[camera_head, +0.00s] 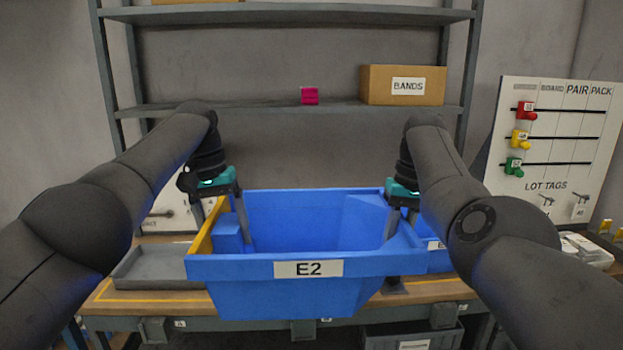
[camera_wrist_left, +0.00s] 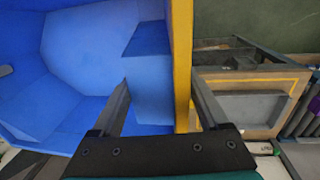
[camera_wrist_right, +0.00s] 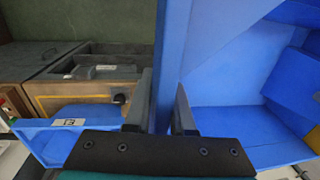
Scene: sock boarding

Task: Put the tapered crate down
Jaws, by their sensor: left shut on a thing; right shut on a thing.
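The tapered crate is a blue crate (camera_head: 230,268) with an E2 label on its front and a yellow left rim. It is held up in front of the workbench, level, and looks empty inside. My left gripper (camera_head: 232,212) is shut on its yellow left wall, which stands between the fingers in the left wrist view (camera_wrist_left: 181,60). My right gripper (camera_head: 398,212) is shut on its blue right wall, seen between the fingers in the right wrist view (camera_wrist_right: 171,60). The crate's underside is hidden.
The workbench (camera_head: 440,290) has a yellow outlined area, a grey tray (camera_head: 150,272) at left and another blue bin (camera_head: 440,258) at right, partly hidden. A shelf rack behind holds a BANDS box (camera_head: 403,85) and a pink item (camera_head: 310,96). A tag board (camera_head: 553,145) stands at right.

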